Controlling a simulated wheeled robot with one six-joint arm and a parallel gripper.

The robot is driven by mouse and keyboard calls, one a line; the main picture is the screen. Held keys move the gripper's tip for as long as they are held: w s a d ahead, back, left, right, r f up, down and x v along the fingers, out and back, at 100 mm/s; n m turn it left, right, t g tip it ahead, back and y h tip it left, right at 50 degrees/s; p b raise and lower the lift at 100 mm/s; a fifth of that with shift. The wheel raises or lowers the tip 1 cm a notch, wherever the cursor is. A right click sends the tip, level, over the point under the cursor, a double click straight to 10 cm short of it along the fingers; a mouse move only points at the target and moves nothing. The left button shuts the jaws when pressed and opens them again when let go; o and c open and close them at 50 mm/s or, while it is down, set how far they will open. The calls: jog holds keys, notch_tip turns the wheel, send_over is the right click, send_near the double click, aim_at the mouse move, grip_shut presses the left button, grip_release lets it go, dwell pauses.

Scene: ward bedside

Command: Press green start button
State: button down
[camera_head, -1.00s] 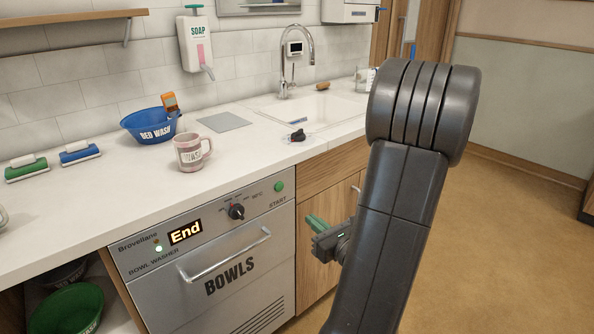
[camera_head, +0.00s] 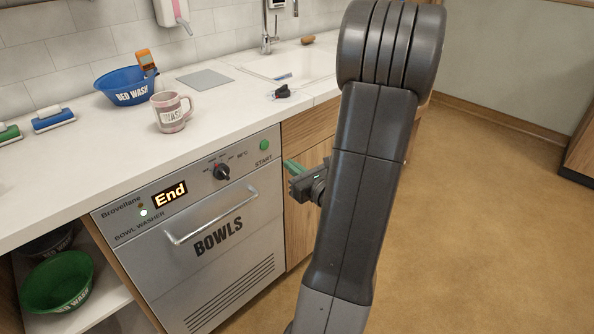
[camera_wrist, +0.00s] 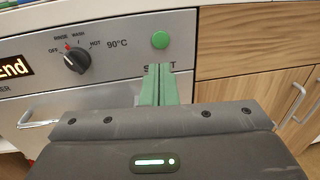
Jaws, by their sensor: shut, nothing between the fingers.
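The green start button (camera_head: 264,145) is at the right end of the bowl washer's (camera_head: 213,262) control panel, above the word START. It also shows in the wrist view (camera_wrist: 160,40), just beyond my fingertips. The washer's display (camera_head: 170,194) reads "End". My gripper (camera_head: 289,166) is shut and empty, its green fingers pointing at the washer front, to the right of and slightly below the button in the head view. In the wrist view my gripper (camera_wrist: 159,67) has its fingertips just below the button; whether they touch the panel I cannot tell.
The dial (camera_head: 221,172) and door handle (camera_head: 210,220) sit left of the button. A mug (camera_head: 171,113) and a blue bowl (camera_head: 128,88) stand on the counter (camera_head: 100,165). A green bowl (camera_head: 57,283) is on the shelf at left. The floor at right is clear.

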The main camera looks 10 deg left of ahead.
aim_at(265, 144)
jog(key=x, duration=1)
jog(key=shift+w+a+b, duration=0.1)
jog(key=shift+b, duration=0.25)
jog(key=shift+w+a, duration=0.25)
jog(key=shift+a, duration=0.05)
jog(key=shift+w+r, duration=0.1)
jog(key=shift+r, duration=0.15)
